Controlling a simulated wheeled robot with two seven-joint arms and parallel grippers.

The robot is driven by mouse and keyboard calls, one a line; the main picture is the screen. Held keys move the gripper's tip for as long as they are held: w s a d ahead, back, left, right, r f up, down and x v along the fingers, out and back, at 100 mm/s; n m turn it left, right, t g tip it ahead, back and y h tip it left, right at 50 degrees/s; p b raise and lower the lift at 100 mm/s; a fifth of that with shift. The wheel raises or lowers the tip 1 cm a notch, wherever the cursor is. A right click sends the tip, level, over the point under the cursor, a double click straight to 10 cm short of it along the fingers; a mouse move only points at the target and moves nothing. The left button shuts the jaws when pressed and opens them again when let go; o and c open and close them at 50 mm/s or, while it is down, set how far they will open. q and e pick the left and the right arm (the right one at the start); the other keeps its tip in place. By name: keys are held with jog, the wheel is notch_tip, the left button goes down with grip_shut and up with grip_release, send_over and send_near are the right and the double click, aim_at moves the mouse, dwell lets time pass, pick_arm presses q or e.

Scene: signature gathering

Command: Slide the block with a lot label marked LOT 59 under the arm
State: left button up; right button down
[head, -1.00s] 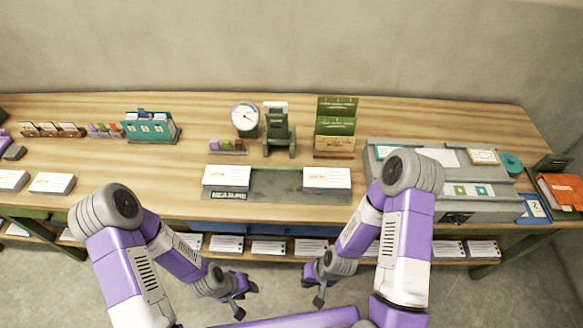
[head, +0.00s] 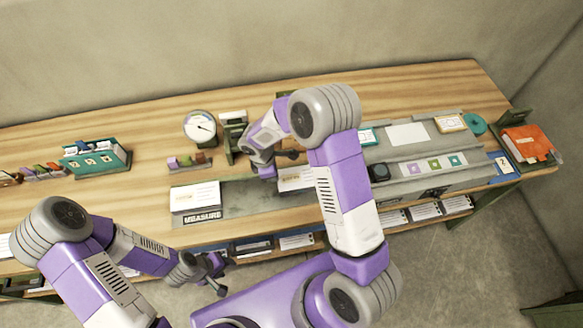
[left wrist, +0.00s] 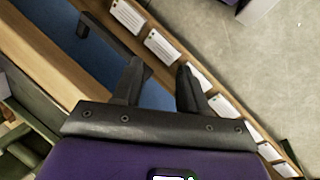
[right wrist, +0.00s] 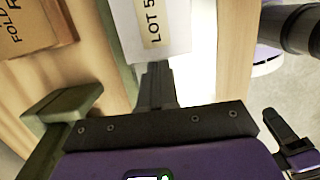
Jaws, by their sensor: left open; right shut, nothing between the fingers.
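The block with the lot label (right wrist: 150,28) is white in the right wrist view. Its label reads "LOT 5", with the rest cut off. In the head view a white stack (head: 297,178), apparently this block, sits on the right of the grey measuring plate (head: 240,190), partly behind my right arm. Another white block (head: 195,195) sits on the plate's left. The green stand (head: 231,135) with the arm is behind the plate, beside a dial (head: 200,127). My right gripper (right wrist: 157,72) is shut and empty, its fingertips at the block's edge. My left gripper (left wrist: 160,70) is open, low before the table.
A teal card box (head: 95,158) and small coloured blocks (head: 187,160) stand to the left. A grey tray (head: 440,178), a teal tape roll (head: 474,124) and an orange folder (head: 526,142) are at right. A shelf of cards (left wrist: 160,45) runs below the tabletop.

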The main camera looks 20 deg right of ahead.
aim_at(309, 176)
jog(key=s+d, duration=0.1)
jog(key=d, duration=0.2)
jog(key=s+d, duration=0.1)
jog(key=d, duration=0.3)
jog(key=s+d+p, duration=0.1)
jog(key=d, duration=0.3)
jog(key=shift+d+f, duration=0.2)
jog(key=shift+f, duration=0.2)
jog(key=shift+f+b, duration=0.35)
pick_arm(q)
jog(key=shift+s+r, duration=0.1)
jog(key=shift+s, duration=0.1)
pick_arm(e)
jog(key=shift+s+a, duration=0.1)
jog(key=shift+a, duration=0.05)
